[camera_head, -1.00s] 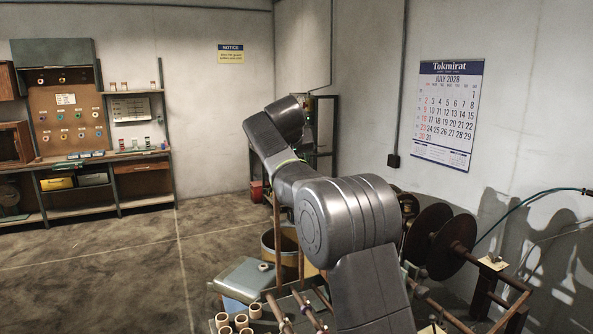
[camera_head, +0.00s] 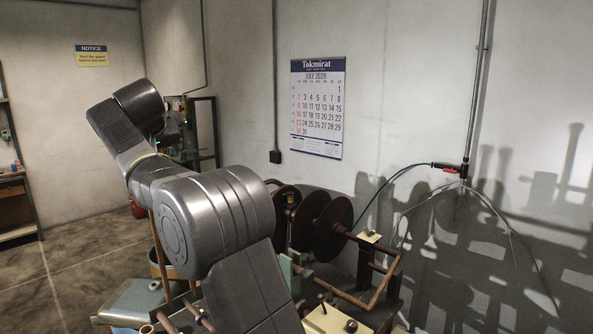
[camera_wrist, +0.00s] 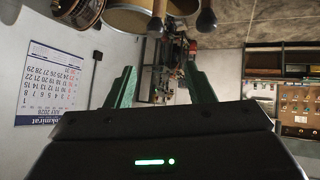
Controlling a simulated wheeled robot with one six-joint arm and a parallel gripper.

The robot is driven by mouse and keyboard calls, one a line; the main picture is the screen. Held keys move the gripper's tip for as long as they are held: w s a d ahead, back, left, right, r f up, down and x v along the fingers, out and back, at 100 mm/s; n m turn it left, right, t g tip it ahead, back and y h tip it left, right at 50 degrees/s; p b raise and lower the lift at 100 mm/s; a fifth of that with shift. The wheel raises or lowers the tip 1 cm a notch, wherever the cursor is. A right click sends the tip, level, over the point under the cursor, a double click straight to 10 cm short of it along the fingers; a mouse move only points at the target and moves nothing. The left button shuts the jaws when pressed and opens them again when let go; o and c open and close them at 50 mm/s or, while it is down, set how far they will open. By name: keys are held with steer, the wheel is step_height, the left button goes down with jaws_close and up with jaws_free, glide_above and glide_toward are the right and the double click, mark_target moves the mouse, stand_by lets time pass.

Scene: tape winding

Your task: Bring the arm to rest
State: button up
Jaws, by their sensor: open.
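My arm (camera_head: 214,218) is bent, raised above the bench at the lower left of the head view. Its forearm reaches up and away to the left. My gripper (camera_wrist: 160,72) shows in the wrist view with two green fingers spread wide apart. It is open, with nothing between the fingers, held in the air. In the head view I cannot make out the fingers clearly.
Dark reels (camera_head: 333,226) stand on a wooden frame right of my arm. A calendar (camera_head: 318,108) and a hose (camera_head: 392,181) hang on the wall. Open floor (camera_head: 85,262) lies to the left.

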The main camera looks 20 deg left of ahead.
steer(key=p+x, duration=0.3)
steer(key=x, duration=0.9)
steer(key=shift+w+a+f, duration=0.1)
steer(key=shift+f, duration=0.2)
steer(key=shift+d, duration=0.4)
steer(key=shift+a, duration=0.15)
